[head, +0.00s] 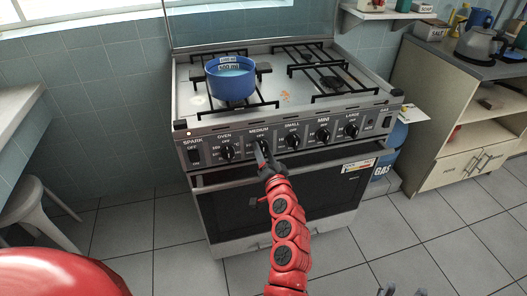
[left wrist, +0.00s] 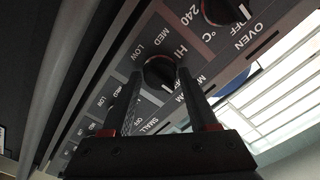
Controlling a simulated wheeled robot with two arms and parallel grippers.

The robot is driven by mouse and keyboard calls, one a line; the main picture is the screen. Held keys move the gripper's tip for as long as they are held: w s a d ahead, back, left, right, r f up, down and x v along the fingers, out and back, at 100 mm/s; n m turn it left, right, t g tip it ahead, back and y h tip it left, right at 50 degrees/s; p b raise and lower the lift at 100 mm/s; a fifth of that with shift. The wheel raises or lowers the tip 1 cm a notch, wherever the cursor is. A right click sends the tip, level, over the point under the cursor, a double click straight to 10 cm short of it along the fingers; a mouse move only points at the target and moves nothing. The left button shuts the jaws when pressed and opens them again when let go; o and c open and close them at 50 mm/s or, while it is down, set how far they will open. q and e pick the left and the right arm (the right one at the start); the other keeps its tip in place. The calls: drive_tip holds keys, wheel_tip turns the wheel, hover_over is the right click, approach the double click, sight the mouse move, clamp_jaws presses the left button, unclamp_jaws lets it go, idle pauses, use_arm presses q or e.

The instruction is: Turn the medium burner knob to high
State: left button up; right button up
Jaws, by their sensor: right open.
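The medium burner knob (head: 262,145) is on the stove's front panel, second from the left, partly hidden by my gripper. My left gripper (head: 265,152) is at this knob. In the left wrist view its fingers (left wrist: 160,78) stand on either side of the knob, open, with small gaps; contact cannot be made out. My right gripper (head: 405,291) is open and empty at the bottom edge, far from the stove.
The oven knob (head: 227,152) is close on the left and the small burner knob (head: 292,140) close on the right. Floor is clear in front.

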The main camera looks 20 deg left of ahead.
use_arm(q)
drive_tip(key=c, duration=0.5)
drive_tip(key=shift+c, duration=0.3)
drive_tip(key=shift+w+a, duration=0.1)
drive_tip(key=b, duration=0.1)
drive_tip(key=n+b, duration=0.1)
drive_tip(key=shift+w+f+n+b, duration=0.1)
drive_tip(key=shift+f+n+b, duration=0.1)
drive_tip(key=shift+n+b, duration=0.15)
drive_tip(key=shift+r+n+b, duration=0.1)
drive_tip(key=shift+n+b, duration=0.45)
drive_tip(key=shift+b, duration=0.1)
drive_tip(key=shift+r, duration=0.1)
